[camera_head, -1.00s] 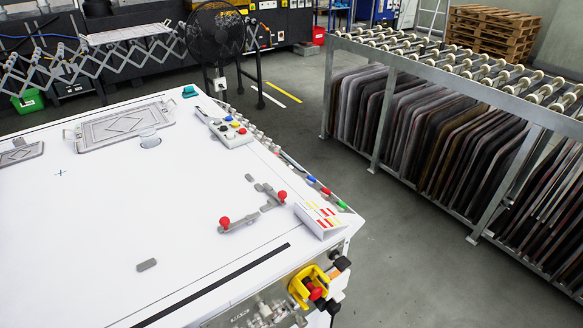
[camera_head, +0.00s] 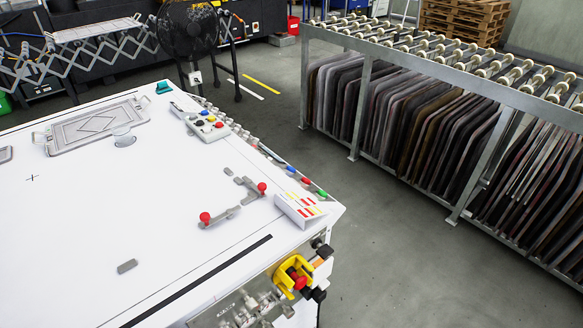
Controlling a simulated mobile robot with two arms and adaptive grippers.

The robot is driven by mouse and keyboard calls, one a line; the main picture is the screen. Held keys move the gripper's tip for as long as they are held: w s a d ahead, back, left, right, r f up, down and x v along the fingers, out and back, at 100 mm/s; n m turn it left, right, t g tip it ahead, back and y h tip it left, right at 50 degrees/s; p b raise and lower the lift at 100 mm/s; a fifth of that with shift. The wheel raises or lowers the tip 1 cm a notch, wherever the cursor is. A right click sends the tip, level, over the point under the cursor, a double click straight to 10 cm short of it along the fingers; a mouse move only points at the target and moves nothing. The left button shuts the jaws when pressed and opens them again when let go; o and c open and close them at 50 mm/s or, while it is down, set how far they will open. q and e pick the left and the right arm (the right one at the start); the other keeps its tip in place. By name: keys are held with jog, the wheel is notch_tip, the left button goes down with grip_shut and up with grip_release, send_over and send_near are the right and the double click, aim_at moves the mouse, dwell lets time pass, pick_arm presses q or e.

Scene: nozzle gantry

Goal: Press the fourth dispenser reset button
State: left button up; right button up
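A white machine table (camera_head: 90,240) fills the left and lower middle of the head view. I cannot tell which part is the fourth dispenser reset button; no labels are readable. Neither of my grippers is in view.
Two red-knobbed levers (camera_head: 205,218) stand on the table near a sloped label plate (camera_head: 300,208). A yellow-housed red button (camera_head: 293,275) is on the table's front side. A roller rack (camera_head: 455,75) stands to the right. Grey floor (camera_head: 385,240) between is clear.

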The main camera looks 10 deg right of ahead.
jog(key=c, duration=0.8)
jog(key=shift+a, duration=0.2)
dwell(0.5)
